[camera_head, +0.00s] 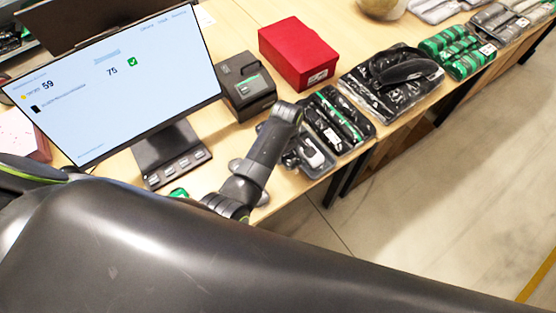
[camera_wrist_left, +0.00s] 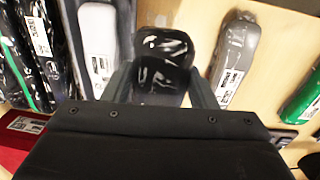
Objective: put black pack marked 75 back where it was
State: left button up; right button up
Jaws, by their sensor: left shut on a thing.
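My left gripper (camera_wrist_left: 163,80) is shut on a black pack (camera_wrist_left: 162,52) with glossy wrapping, which shows between its two fingers in the left wrist view. The mark on this pack cannot be read. In the head view my left arm reaches to the near end of a tray (camera_head: 374,134) of packs, and the held pack is not clear there. In the wrist view a light grey pack (camera_wrist_left: 97,42) and black packs (camera_wrist_left: 32,50) lie left of the held pack. Another grey pack (camera_wrist_left: 236,52) lies to its right. My right gripper is not in view.
A monitor (camera_head: 120,95) shows 59 and 75 with a green check. A black device (camera_head: 246,88) and a red box (camera_head: 298,52) stand behind the tray. Further packs (camera_head: 392,80) and green packs (camera_head: 458,50) line the table's edge. Open floor lies right.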

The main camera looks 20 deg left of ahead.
pick_arm(q)
jog(key=shift+s+f, duration=0.45)
jog(key=b, duration=0.4)
send_over(286, 176)
notch_tip(286, 176, down, 6)
jog(key=shift+r, duration=0.15)
jog(key=shift+f+b, duration=0.65)
jog(key=shift+b, duration=0.1)
notch_tip(286, 176, down, 3)
jog(key=b, duration=0.3)
jog(key=shift+f+b, duration=0.15)
jog(key=shift+b, duration=0.15)
